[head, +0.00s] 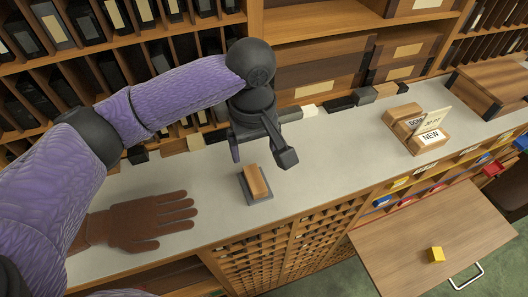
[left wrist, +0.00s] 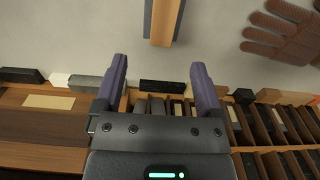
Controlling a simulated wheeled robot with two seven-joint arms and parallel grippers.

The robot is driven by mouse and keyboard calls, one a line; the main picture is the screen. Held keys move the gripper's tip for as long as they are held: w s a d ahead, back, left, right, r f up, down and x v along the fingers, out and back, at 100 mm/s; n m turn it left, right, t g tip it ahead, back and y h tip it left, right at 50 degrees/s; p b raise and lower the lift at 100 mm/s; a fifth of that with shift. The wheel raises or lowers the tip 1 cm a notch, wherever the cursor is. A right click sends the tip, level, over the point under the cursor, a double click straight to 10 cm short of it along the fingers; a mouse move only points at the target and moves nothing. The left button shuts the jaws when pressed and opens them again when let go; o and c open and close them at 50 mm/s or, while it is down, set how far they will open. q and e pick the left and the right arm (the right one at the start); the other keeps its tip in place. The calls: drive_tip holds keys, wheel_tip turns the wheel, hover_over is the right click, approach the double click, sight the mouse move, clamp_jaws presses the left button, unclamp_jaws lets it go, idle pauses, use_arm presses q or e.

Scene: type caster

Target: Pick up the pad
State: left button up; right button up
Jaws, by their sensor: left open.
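What looks like the pad is a small dark grey base (head: 262,199) with a tan wooden block (head: 256,181) on top. It lies on the pale counter (head: 330,165), in the middle of the head view. In the left wrist view the wooden block (left wrist: 164,20) and its grey edges show at the top, cut off by the frame. My left gripper (head: 261,155) is open and empty, above the counter just behind the pad, with fingers apart. In the left wrist view its two fingertips (left wrist: 158,68) stand short of the block. My right gripper is not in view.
A brown glove (head: 140,222) lies on the counter to the left. Wooden blocks with a "NEW" card (head: 430,136) stand to the right. Several small dark and pale blocks line the counter's back edge below the shelves. A yellow cube (head: 436,254) sits on a lower wooden board.

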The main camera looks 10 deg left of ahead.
sight(254, 178)
use_arm(q)
drive_tip(key=f, duration=0.1)
drive_tip(key=s+f, duration=0.1)
drive_tip(key=f, duration=0.3)
drive_tip(key=shift+s, duration=0.25)
drive_tip(key=f, duration=0.2)
drive_tip(key=w+f, duration=0.1)
drive_tip(key=shift+a+f+p, duration=0.1)
drive_tip(key=shift+f+p, duration=0.2)
drive_tip(key=shift+f, duration=0.05)
drive_tip(key=shift+s+f, duration=0.1)
drive_tip(key=shift+f, duration=0.35)
drive_tip(key=c, duration=0.9)
wheel_tip(254, 178, up, 10)
drive_tip(key=shift+r, duration=0.1)
drive_tip(key=shift+c, duration=0.2)
drive_tip(key=o, duration=0.8)
drive_tip(key=shift+c, duration=0.2)
drive_tip(key=c, duration=0.6)
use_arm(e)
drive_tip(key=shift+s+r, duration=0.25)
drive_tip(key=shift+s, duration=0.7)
